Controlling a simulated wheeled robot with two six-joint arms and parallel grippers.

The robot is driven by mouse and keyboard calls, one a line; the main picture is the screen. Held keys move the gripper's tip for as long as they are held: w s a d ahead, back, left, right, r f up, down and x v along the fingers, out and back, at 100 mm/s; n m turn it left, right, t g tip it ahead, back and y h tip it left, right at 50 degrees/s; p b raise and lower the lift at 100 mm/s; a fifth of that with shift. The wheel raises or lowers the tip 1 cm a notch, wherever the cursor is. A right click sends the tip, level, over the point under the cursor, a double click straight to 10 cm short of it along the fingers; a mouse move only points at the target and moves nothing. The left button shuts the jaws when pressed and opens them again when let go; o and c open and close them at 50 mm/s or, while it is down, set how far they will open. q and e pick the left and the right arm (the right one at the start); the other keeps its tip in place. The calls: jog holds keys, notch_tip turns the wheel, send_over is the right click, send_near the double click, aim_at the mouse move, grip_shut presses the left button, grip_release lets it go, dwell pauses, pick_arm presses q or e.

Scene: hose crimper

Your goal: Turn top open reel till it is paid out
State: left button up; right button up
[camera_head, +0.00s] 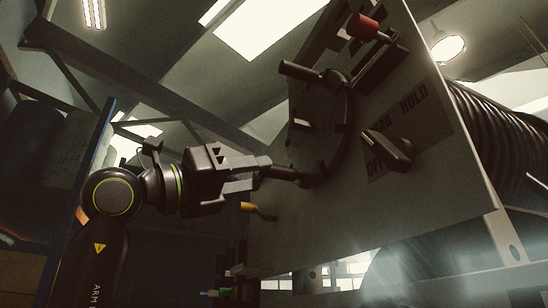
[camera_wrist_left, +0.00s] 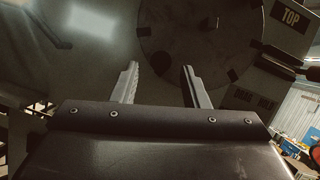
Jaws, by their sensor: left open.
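The reel's dark round wheel (camera_head: 345,130) stands on the tilted panel in the head view, with black pegs on it, one at its upper left (camera_head: 300,71) and one at its lower left (camera_head: 285,173). In the left wrist view its disc (camera_wrist_left: 190,40) lies beyond the fingers, near a sign reading TOP (camera_wrist_left: 290,17). My left gripper (camera_head: 262,175) is open beside the lower-left peg. Its fingers stand apart in the wrist view (camera_wrist_left: 158,72), with nothing visible gripped; I cannot tell whether they touch the peg. My right gripper is not in view.
A black rotary switch (camera_head: 390,152) sits on the panel by HOLD and OFF lettering. A red-knobbed lever (camera_head: 363,27) juts out above the wheel. A yellow-ended handle (camera_head: 250,207) is just below my left gripper. Coiled black hose (camera_head: 500,130) is at the right.

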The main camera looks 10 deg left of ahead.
pick_arm(q)
jog(key=p+x, duration=0.2)
jog(key=x, duration=0.3)
jog(key=shift+a, duration=0.1)
jog(key=shift+c, duration=0.4)
grip_shut()
